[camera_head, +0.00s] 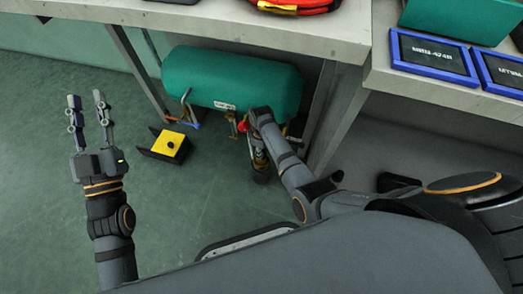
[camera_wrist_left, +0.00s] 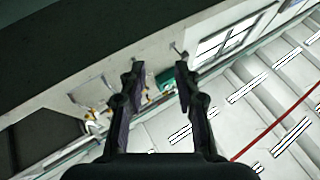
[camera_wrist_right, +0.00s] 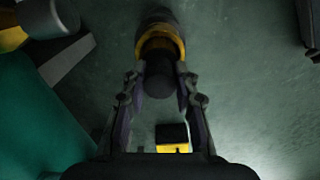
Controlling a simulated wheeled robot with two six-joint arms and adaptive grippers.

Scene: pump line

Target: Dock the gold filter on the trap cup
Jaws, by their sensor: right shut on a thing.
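My right gripper (camera_wrist_right: 161,75) is shut on the dark end of a gold-banded cylinder (camera_wrist_right: 160,43), which seems to be the gold filter. Its far end is grey and dark, near the top of the right wrist view. In the head view the gold and dark part (camera_head: 259,158) shows low beneath the green tank, partly hidden by my right wrist. I cannot clearly tell the trap cup from the fittings there, nor whether the filter touches it. My left gripper (camera_head: 86,101) is open and empty above the floor at the left.
The green tank (camera_head: 228,80) lies under the workbench (camera_head: 200,17), with small valves and a red knob (camera_head: 243,126) below it. A black tray with a yellow block (camera_head: 168,143) stands on the floor. A bench leg (camera_head: 335,118) is right of my right gripper. Floor at left is clear.

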